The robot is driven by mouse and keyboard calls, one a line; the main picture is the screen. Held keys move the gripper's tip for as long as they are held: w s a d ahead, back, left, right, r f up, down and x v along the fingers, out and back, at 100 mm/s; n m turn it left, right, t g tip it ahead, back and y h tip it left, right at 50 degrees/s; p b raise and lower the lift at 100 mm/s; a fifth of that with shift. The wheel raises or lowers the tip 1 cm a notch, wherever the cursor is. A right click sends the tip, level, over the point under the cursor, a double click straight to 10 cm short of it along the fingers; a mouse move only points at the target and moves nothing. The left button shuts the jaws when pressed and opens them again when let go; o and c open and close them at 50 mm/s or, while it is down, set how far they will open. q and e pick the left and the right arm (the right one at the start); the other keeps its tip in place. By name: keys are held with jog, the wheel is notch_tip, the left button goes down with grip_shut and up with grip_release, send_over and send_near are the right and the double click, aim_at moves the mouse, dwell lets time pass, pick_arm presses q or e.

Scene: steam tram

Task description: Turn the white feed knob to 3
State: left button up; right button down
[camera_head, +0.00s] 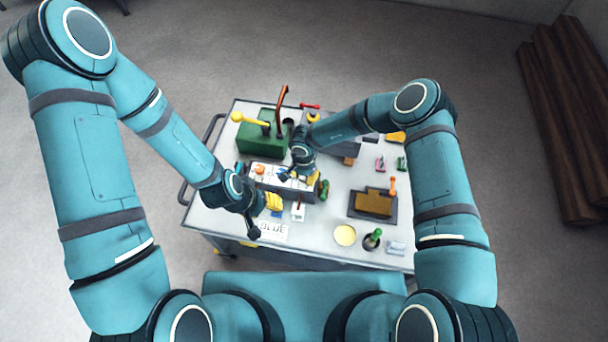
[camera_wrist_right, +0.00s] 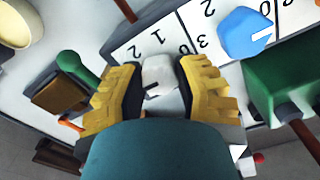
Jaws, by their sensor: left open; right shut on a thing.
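The white feed knob (camera_wrist_right: 158,72) sits at the edge of the white numbered panel (camera_wrist_right: 150,45) in the right wrist view. My right gripper (camera_wrist_right: 160,82) is shut on it, with a yellow finger on each side. A dark pointer mark shows at the knob's lower left in that view, and digits including 1, 2 and 3 are printed nearby. I cannot tell which digit the mark meets. My left gripper (camera_head: 270,207) is open near the table's front left.
A blue knob (camera_wrist_right: 245,33) is on the same panel. A green box (camera_head: 258,140) with a yellow-ended lever stands behind it. A printed card (camera_head: 272,232) lies in front.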

dwell(0.5)
jog(key=c, duration=0.8)
grip_release()
jog(key=shift+c, duration=0.2)
notch_tip(320, 180, up, 12)
jog(key=s+d+f+n+t, duration=0.2)
jog(key=d+t, duration=0.2)
jog(key=d, duration=0.3)
jog(key=s+d+r+n+g+y+b, duration=0.1)
jog(key=s+d+n+g+y, duration=0.1)
jog(key=s, duration=1.3)
jog(key=shift+s+d+n+y+b, duration=0.15)
jog(key=shift+d+n+y+b, duration=0.3)
jog(key=shift+y, duration=0.55)
